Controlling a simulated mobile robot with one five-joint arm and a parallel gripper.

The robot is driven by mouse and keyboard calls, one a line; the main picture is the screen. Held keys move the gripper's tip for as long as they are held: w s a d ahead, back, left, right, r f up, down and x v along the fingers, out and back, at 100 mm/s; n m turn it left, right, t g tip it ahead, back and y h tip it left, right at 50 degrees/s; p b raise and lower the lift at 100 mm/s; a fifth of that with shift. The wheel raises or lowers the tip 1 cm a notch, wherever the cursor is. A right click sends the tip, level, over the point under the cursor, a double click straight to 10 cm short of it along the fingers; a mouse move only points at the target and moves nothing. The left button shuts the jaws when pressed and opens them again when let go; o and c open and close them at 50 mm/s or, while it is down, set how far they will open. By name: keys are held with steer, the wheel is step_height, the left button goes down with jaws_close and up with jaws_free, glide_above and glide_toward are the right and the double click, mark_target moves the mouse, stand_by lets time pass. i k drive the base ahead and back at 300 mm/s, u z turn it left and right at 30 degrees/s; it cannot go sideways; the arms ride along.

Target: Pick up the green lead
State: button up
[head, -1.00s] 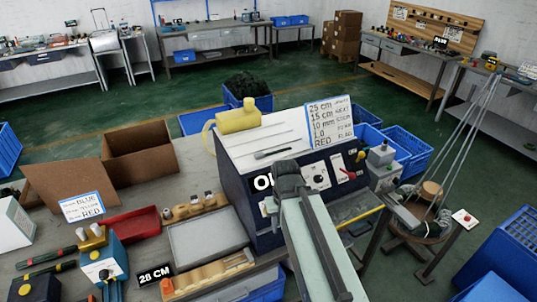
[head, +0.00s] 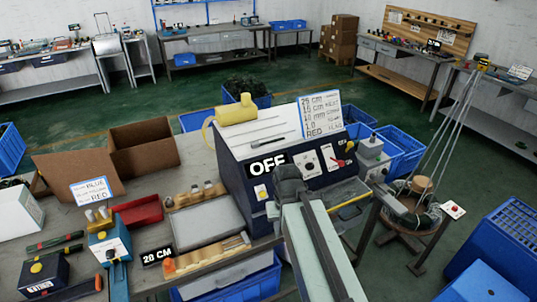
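I cannot single out a green lead for certain. A dark tool with a green and red handle (head: 55,242) lies on the bench at the far left. Dark, greenish coiled material (head: 415,213) sits on a round stand at the right, under several long pale strands. My gripper (head: 289,180) is a dark block at the end of my pale arm, in front of the machine with the OFF sign (head: 268,165). Its fingers are hidden, so I cannot tell whether it is open or holds anything.
The bench holds a grey tray (head: 208,221), a wooden rack (head: 205,258), a red tray (head: 138,212), a blue device (head: 110,245) and a cardboard box (head: 145,148). Blue crates (head: 405,150) stand behind the machine.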

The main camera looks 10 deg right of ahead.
mark_target(256, 144)
steer(key=u, duration=0.05)
steer(key=k, duration=0.15)
steer(key=u, duration=4.15)
steer(key=k, duration=1.7)
steer(key=z, duration=1.5)
steer(key=i, duration=1)
steer(key=u, duration=0.1)
